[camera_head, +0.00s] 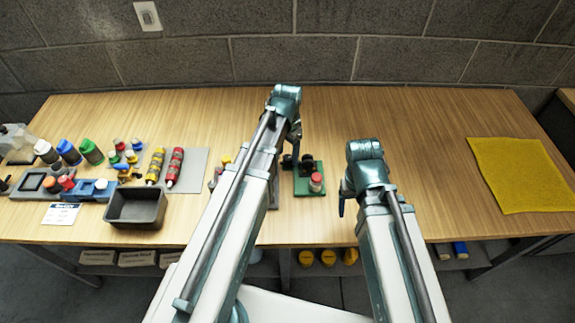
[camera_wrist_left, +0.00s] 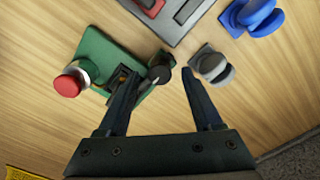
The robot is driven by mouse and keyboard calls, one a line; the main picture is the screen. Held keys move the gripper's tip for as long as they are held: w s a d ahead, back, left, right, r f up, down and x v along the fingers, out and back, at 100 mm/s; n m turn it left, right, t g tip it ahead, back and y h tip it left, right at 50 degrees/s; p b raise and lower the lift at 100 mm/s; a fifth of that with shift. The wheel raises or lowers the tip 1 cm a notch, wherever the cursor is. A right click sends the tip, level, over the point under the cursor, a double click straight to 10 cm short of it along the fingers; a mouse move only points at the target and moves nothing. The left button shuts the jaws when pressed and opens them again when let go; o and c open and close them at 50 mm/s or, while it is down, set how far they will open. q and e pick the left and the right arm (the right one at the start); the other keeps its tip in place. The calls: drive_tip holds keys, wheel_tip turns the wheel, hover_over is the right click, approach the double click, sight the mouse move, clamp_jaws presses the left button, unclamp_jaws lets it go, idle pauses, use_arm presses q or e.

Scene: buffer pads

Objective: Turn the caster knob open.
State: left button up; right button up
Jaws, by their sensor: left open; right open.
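A green block (camera_wrist_left: 103,50) carries a red button (camera_wrist_left: 68,85) on a light collar and a dark round knob (camera_wrist_left: 160,74). I cannot tell for certain which part is the caster knob. My left gripper (camera_wrist_left: 157,78) is open, with its fingers apart on either side of the dark knob in the left wrist view; contact is unclear.
A grey knob-like piece (camera_wrist_left: 212,66) and a blue one (camera_wrist_left: 252,16) sit close by in the left wrist view. A dark bin (camera_head: 136,207), bottles and small parts crowd the table's left. A yellow mat (camera_head: 515,175) lies at right. The back middle is clear.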

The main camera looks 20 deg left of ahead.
use_arm(q)
wheel_tip(320, 180, down, 2)
drive_tip(key=shift+f+b, duration=0.25)
drive_tip(key=shift+b, duration=0.5)
use_arm(e)
wheel_tip(320, 180, down, 3)
drive_tip(key=shift+r, duration=0.2)
use_arm(q)
clamp_jaws()
